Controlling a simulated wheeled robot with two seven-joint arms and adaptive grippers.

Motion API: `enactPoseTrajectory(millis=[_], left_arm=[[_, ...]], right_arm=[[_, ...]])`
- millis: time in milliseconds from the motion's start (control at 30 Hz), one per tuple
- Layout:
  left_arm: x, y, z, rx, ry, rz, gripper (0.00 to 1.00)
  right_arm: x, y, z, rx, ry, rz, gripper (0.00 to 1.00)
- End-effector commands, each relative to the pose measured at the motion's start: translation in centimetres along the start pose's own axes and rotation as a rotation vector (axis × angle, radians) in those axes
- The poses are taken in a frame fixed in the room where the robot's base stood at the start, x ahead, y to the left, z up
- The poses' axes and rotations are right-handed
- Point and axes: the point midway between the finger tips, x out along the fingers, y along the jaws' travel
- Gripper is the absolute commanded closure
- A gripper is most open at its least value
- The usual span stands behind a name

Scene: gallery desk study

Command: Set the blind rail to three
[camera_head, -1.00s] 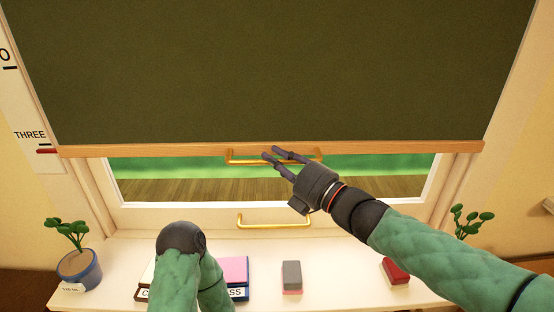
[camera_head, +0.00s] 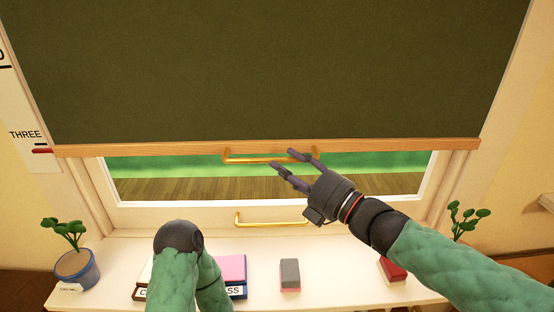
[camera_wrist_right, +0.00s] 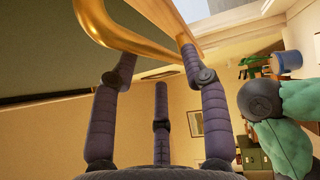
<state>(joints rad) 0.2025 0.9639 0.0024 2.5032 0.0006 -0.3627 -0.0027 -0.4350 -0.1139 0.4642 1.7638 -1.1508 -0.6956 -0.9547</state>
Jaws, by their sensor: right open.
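The dark green blind (camera_head: 270,70) hangs over the window, with a wooden rail (camera_head: 400,146) along its lower edge. A brass handle (camera_head: 245,160) is fixed to the rail; it also shows large in the right wrist view (camera_wrist_right: 120,36).
A second brass handle (camera_head: 260,222) is on the window frame below. The white sill (camera_head: 335,270) holds a potted plant (camera_head: 75,265) at left, books (camera_head: 233,268), a grey-and-pink block (camera_head: 290,275) and a red block (camera_head: 390,268). Another plant (camera_head: 468,218) stands at right.

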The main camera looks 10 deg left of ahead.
Motion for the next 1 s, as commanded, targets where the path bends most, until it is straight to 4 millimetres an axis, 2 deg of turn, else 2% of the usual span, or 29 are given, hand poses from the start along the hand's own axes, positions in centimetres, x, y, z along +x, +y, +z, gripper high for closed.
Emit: enactPoseTrajectory(millis=[33,200,400,600,1000], left_arm=[[0.0,0.0,0.0,0.000,0.000,0.000,0.05],[0.0,0.0,0.0,0.000,0.000,0.000,0.05],[0.0,0.0,0.0,0.000,0.000,0.000,0.05],[0.0,0.0,0.0,0.000,0.000,0.000,0.05],[0.0,0.0,0.0,0.000,0.000,0.000,0.05]], right_arm=[[-1.2,0.1,0.1,-0.002,-0.004,0.000,0.54],[-4.5,0.0,0.1,-0.001,-0.005,0.000,0.54],[-6.9,0.0,0.1,-0.002,-0.002,-0.001,0.54],[-7.7,0.0,0.0,0.000,-0.001,-0.001,0.54],[-7.7,0.0,0.0,-0.001,0.000,-0.001,0.54]])
